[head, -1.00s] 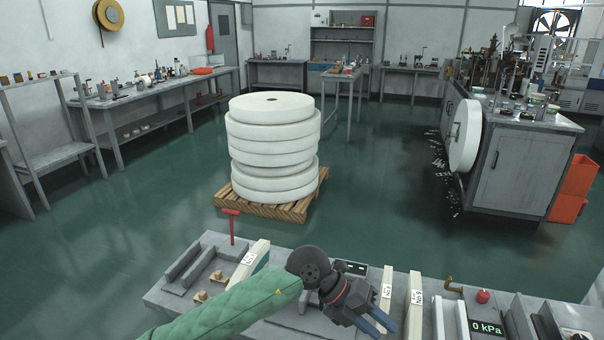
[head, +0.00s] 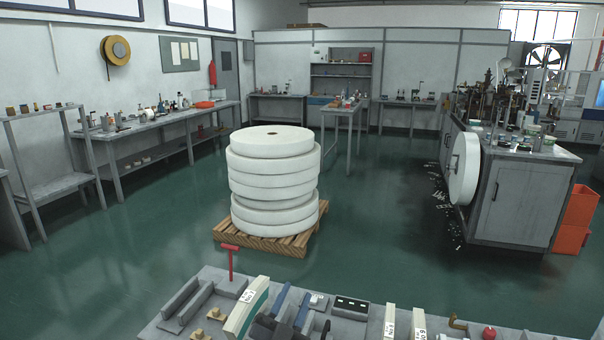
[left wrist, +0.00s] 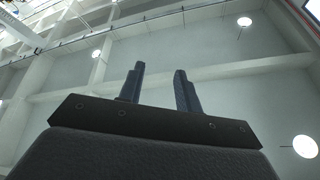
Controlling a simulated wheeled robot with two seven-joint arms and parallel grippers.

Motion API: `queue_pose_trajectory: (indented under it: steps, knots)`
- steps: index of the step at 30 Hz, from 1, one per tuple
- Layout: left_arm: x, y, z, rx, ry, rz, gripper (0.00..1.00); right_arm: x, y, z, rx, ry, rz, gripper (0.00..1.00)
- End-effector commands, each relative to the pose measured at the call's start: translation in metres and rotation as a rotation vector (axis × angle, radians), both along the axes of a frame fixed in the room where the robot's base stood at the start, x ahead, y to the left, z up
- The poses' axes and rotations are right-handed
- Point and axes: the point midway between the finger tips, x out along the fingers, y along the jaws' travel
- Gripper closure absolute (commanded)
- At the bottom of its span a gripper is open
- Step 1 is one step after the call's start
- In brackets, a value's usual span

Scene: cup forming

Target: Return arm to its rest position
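My left gripper (head: 297,290) shows at the bottom of the head view. Its two blue fingers point up in front of the grey bench (head: 222,276), and the rest of the arm is below the frame. In the left wrist view the left gripper (left wrist: 160,69) has its fingers apart with nothing between them. Behind them are only the ceiling and lamps. My right gripper is in neither view.
The bench carries a red T-handle (head: 230,258), a white labelled plate (head: 247,308), a dark socket block (head: 350,306) and a red knob (head: 489,333). Beyond it, white paper rolls (head: 272,180) stand on a wooden pallet (head: 262,243). Green floor lies open around them.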

Motion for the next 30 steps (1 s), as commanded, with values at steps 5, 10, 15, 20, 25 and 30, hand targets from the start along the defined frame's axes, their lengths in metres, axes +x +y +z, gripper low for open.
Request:
queue_pose_trajectory:
  steps: [5,10,15,20,25,30]
  knots:
    - [-0.003,0.064,-0.071,-0.076,0.327,0.197,0.66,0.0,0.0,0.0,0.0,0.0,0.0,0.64]
    - [-0.032,0.116,-0.149,-0.106,0.662,0.342,0.66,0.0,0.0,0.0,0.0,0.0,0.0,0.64]
    - [-0.089,0.155,-0.224,-0.101,1.012,0.437,0.66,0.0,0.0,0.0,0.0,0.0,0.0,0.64]
    - [-0.144,0.175,-0.269,-0.077,1.27,0.472,0.66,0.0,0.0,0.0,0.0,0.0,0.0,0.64]
    - [-0.188,0.186,-0.294,-0.055,1.445,0.477,0.66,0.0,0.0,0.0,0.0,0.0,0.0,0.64]
    - [-0.224,0.192,-0.31,-0.034,1.58,0.471,0.66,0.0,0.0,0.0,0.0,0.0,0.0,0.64]
